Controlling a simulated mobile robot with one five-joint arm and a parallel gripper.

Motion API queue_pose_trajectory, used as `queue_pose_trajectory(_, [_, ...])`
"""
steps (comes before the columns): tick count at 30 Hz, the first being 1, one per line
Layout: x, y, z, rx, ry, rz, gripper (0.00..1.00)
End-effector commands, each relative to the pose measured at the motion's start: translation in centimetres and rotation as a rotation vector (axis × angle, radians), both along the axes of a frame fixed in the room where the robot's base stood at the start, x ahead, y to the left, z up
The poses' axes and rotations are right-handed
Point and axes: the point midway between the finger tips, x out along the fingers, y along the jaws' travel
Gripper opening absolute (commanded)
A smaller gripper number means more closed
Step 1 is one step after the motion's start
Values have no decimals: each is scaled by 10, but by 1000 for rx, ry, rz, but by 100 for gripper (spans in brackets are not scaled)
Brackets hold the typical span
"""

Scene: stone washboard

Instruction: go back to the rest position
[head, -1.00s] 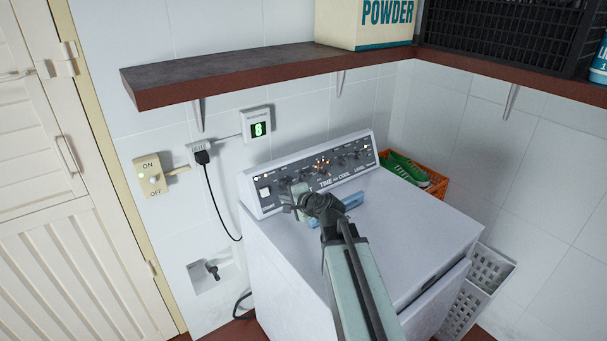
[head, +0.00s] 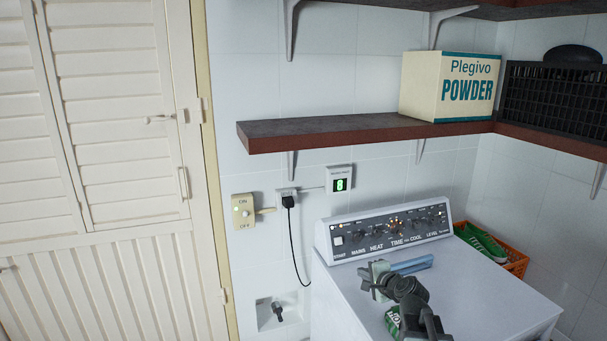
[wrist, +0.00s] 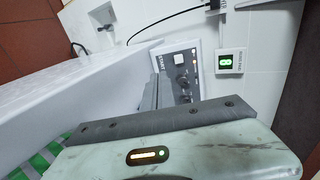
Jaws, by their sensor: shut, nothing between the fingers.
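My gripper (head: 372,280) is in the head view over the white machine's top, just in front of its control panel (head: 388,231). It is shut and empty. The wrist view shows its grey finger (wrist: 151,92) in front of the panel's START end. The white machine (head: 490,292) stands against the tiled wall. A blue bar-like thing (head: 411,265) lies on its top behind the gripper. A green and white striped thing (head: 393,321) is partly hidden by my arm.
A shelf (head: 350,135) with a powder box (head: 450,87) and a black crate (head: 550,100) hangs above the machine. An ON/OFF switch (head: 243,211), a plugged cord (head: 291,225) and a green display (head: 340,184) are on the wall. An orange basket (head: 515,262) sits behind right. White shutter doors (head: 115,120) stand left.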

Motion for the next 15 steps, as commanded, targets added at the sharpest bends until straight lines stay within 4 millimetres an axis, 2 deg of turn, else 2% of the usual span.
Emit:
queue_pose_trajectory(2, [0,4,0,0,0,5,0])
queue_pose_trajectory(8, [-7,45,-6,-39,14,71,0])
queue_pose_trajectory(11, [-19,62,-20,-116,56,138,0])
queue_pose_trajectory(15, [-48,81,-49,-282,142,279,0])
